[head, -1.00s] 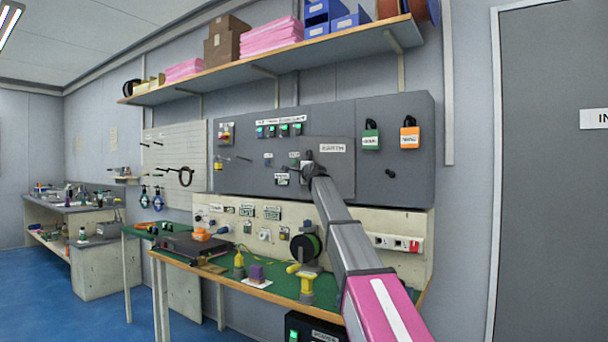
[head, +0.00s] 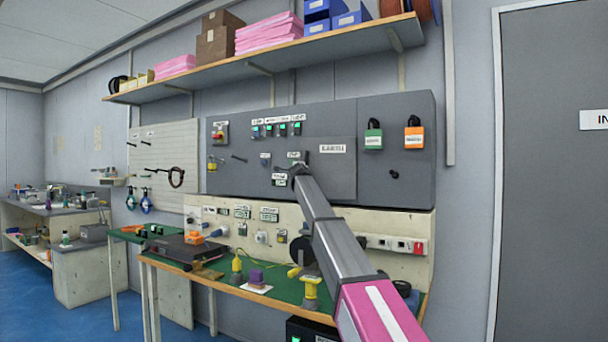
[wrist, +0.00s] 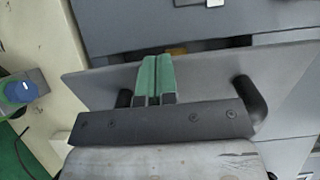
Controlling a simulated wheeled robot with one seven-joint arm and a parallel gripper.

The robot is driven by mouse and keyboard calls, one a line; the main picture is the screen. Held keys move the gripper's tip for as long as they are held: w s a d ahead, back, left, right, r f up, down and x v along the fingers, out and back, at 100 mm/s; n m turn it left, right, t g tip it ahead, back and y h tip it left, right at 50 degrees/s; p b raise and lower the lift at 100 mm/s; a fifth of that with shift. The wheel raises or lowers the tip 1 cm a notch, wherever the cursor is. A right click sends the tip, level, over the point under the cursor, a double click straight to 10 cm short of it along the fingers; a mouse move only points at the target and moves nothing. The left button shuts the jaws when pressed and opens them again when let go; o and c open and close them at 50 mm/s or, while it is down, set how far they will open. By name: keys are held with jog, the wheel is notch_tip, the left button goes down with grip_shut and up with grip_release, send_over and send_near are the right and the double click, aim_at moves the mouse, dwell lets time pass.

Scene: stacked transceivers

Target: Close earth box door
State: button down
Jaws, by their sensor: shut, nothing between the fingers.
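The earth box door is a flat grey panel (head: 335,178) with a white "EARTH" label (head: 331,148), on the large grey wall cabinet. In the wrist view, what looks like the door is a slanted grey plate (wrist: 95,85). A narrow gap shows beyond its far edge, so it looks slightly ajar. My gripper (head: 296,168) is at the left part of the door in the head view. In the wrist view its green fingers (wrist: 154,62) are together and empty, with their tips overlapping the plate's far edge. I cannot tell whether they touch it. My arm hides the door's lower left part.
Below is a cream socket panel (head: 400,228) and a green-topped workbench (head: 285,288) with several small items. A shelf (head: 300,46) with boxes runs above.

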jog(key=w+d+m+g+h, duration=0.1)
jog(key=w+m+h, duration=0.3)
jog(key=w, duration=0.5)
jog(key=shift+w+d+h, duration=0.15)
jog(key=shift+d+h, duration=0.4)
jog(key=shift+h, duration=0.65)
